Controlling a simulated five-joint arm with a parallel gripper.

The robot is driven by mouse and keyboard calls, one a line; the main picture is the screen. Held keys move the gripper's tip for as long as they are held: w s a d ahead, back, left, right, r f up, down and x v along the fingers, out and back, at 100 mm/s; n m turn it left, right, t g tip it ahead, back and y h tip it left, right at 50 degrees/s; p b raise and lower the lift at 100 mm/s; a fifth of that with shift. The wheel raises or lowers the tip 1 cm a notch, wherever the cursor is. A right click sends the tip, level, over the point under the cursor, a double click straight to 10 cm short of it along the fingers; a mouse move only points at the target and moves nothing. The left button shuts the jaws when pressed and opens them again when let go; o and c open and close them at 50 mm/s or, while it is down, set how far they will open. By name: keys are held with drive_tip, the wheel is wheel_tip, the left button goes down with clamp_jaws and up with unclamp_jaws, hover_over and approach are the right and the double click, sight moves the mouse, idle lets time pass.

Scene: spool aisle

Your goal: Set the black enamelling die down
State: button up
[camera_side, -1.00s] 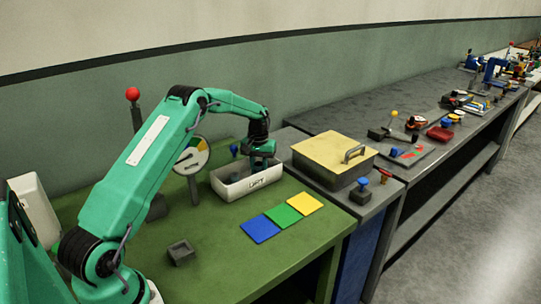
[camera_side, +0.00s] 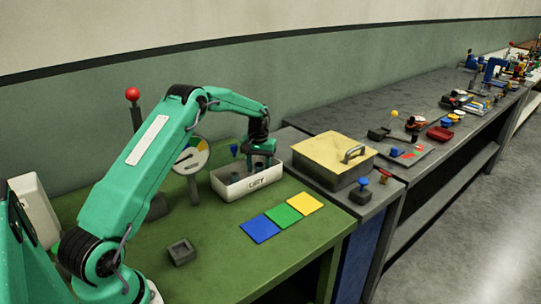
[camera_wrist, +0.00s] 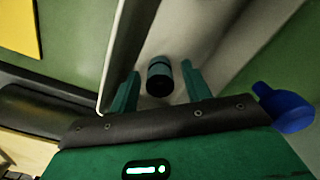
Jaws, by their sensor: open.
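The black enamelling die (camera_wrist: 159,76) is a short dark cylinder with a lighter band. In the wrist view it stands between my two fingers, inside the pale tray, with a gap showing on each side. My gripper (camera_side: 262,162) is open and low over the right part of the white tray (camera_side: 246,189). The die cannot be made out in the side view, where the gripper and tray wall hide it.
A blue-knobbed piece (camera_wrist: 288,108) stands close beside my gripper. Blue (camera_side: 260,229), green (camera_side: 283,215) and yellow (camera_side: 305,203) squares lie in front of the tray. A small grey block (camera_side: 181,252) sits nearer. A yellow-lidded box (camera_side: 330,153) stands to the right.

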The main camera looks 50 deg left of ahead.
sight(259, 164)
wheel_tip(259, 164, up, 12)
drive_tip(key=shift+f, duration=0.25)
idle(0.3)
idle(0.5)
drive_tip(key=s+d+r+m+t, duration=0.3)
drive_tip(key=s+d+r+m, duration=0.1)
drive_tip(key=s+d+r, duration=1.05)
drive_tip(key=s+d+f+m+t, duration=0.1)
drive_tip(key=s+d, duration=0.4)
drive_tip(key=s, duration=0.4)
drive_tip(key=s+d+f+m+t, duration=0.1)
drive_tip(key=s+d+f+m, duration=0.1)
drive_tip(key=s+d, duration=0.4)
drive_tip(key=s, duration=0.3)
drive_tip(key=shift+d+f+m+t, duration=0.2)
drive_tip(key=shift+d+m+t, duration=0.05)
drive_tip(key=shift+m+t, duration=0.05)
